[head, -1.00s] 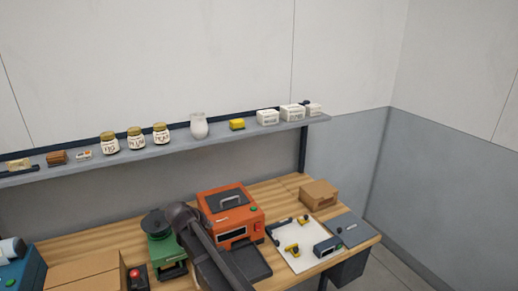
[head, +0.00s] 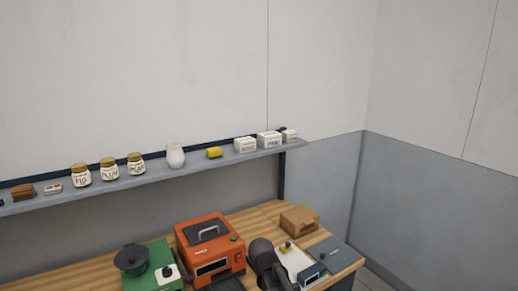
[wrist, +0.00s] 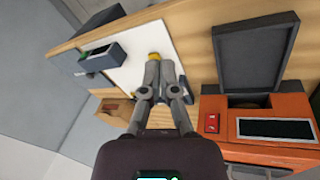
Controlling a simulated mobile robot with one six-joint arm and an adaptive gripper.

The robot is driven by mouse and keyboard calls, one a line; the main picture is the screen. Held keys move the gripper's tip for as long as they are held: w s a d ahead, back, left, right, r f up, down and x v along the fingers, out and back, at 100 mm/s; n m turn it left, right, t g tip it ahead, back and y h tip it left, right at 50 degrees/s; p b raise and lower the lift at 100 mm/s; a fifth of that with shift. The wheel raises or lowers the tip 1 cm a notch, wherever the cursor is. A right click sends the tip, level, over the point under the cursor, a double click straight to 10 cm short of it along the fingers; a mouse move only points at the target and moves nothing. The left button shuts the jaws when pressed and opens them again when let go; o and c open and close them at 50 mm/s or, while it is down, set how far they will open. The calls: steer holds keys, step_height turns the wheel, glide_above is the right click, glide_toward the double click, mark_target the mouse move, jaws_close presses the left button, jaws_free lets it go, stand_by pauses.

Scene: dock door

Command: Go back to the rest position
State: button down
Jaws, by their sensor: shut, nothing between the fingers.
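My gripper (wrist: 158,75) shows in the wrist view with its two grey fingers together and nothing held. It is over the white board (wrist: 135,78) on the wooden bench (wrist: 190,22). A yellow piece (wrist: 154,56) shows just beyond the fingertips; I cannot tell the gap to it. In the head view my dark arm stands at the bottom, right of the orange machine (head: 208,247), and covers part of the white board (head: 293,262). The fingers are hidden there.
A cardboard box (head: 299,219) and a dark grey plate (head: 330,250) are at the bench's right end. A green machine (head: 150,268) stands left of the orange one. The shelf (head: 215,160) behind holds jars, a white vase (head: 175,155) and small boxes.

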steer(key=s+d+f+m+g+y, duration=0.1)
steer(key=s+d+m+g+y, duration=0.1)
steer(key=s+d, duration=0.8)
steer(key=shift+s+d+f+y+b, duration=0.3)
steer(key=shift+d+f+b, duration=0.15)
steer(key=shift+d, duration=0.8)
